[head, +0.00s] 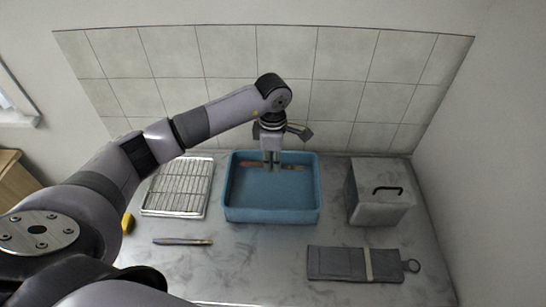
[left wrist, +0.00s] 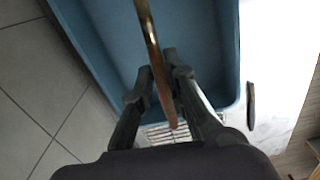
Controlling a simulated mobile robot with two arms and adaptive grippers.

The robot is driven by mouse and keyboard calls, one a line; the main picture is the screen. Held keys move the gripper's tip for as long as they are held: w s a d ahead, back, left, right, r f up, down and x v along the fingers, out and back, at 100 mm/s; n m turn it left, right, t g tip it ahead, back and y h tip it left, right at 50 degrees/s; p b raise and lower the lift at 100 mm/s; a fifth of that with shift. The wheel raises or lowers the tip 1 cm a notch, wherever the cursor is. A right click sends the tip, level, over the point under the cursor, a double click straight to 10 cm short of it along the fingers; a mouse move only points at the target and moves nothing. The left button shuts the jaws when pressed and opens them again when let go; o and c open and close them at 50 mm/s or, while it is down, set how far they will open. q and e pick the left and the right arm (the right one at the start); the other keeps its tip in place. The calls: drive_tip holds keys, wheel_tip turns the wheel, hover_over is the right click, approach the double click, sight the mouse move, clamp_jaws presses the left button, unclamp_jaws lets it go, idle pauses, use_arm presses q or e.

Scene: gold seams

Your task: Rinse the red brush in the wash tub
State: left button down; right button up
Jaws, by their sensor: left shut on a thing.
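The blue wash tub (head: 272,215) stands on the grey counter, and its inside shows in the left wrist view (left wrist: 105,45). My left gripper (head: 271,165) reaches down into the tub near its back wall. It is shut on the red brush (head: 252,164), which lies roughly level across the jaws within the tub's outline. In the left wrist view the brush (left wrist: 168,95) runs between the fingers (left wrist: 158,72), with a reddish handle end and a gold-coloured section. Its bristles are not clear, and I cannot tell whether it touches the tub floor. My right gripper is not in view.
A wire rack (head: 178,187) stands left of the tub. A thin blue brush-like tool (head: 182,241) and a yellow object (head: 127,223) lie in front of it. A grey box with a black handle (head: 380,205) stands right, with a grey roll-like case (head: 345,264) in front. A tiled wall (head: 285,55) is behind.

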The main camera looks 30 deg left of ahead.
use_arm(q)
drive_tip(key=shift+f+b, duration=3.15)
drive_tip(key=shift+f, duration=2.35)
drive_tip(key=shift+r+p, duration=2.45)
drive_tip(key=shift+r, duration=1.7)
drive_tip(key=shift+r+p, duration=0.5)
drive_tip(key=shift+r, duration=0.5)
drive_tip(key=shift+r+p, duration=0.95)
drive_tip(key=shift+r, duration=1.05)
